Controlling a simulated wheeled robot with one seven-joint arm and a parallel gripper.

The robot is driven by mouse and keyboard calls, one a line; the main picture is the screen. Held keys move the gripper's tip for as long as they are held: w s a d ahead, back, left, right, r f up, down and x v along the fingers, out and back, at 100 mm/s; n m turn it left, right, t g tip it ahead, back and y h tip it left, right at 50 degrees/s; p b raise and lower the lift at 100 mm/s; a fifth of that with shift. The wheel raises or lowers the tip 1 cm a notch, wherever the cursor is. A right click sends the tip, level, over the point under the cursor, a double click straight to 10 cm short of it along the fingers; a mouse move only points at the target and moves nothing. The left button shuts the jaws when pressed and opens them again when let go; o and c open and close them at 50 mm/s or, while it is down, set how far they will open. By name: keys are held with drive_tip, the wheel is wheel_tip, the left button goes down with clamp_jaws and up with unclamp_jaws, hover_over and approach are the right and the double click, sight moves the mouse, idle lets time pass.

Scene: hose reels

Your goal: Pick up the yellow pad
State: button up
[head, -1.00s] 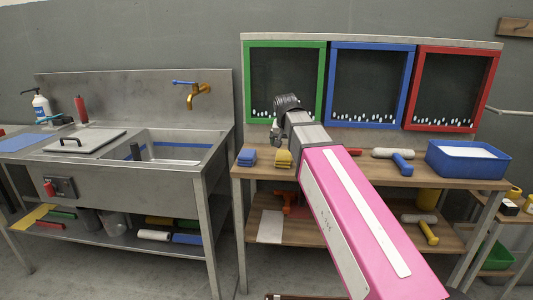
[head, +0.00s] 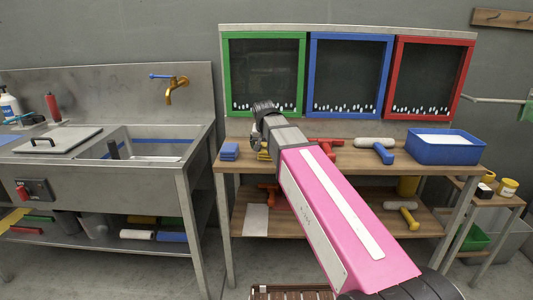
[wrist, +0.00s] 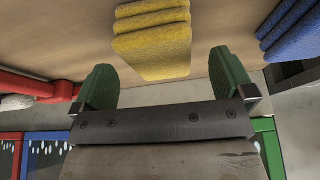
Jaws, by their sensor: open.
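The yellow pad (wrist: 152,42) looks like a folded stack of thick cloth on the wooden bench top, at the upper middle of the wrist view. In the head view only a sliver of the yellow pad (head: 263,155) shows behind my arm. My gripper (wrist: 163,72) is open, with one green finger towards each side of the pad in the picture. The fingers look apart from the pad and nothing is held. In the head view my gripper (head: 257,138) hangs over the bench by the pad; its fingertips are hard to make out.
A blue pad (head: 230,151) lies left of the yellow one; it also shows in the wrist view (wrist: 293,28). Red tools (head: 325,148), a blue-handled tool (head: 382,152) and a blue tub (head: 445,158) stand to the right. Green, blue and red framed boards rise behind.

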sight(266, 148)
drive_tip(key=x, duration=0.3)
drive_tip(key=shift+f, duration=0.25)
drive_tip(key=c, duration=1)
drive_tip(key=shift+r, duration=0.15)
drive_tip(key=shift+r, duration=0.55)
drive_tip(key=v, duration=0.3)
drive_tip(key=shift+w+a+r, duration=0.1)
drive_tip(key=shift+a+r, duration=0.1)
drive_tip(key=shift+r, duration=0.1)
drive_tip(key=s+a+r, duration=0.2)
drive_tip(key=s, duration=0.1)
drive_tip(key=s+a+r, duration=0.4)
drive_tip(key=s, duration=0.1)
drive_tip(key=shift+s+r, duration=0.15)
drive_tip(key=shift+s, duration=0.2)
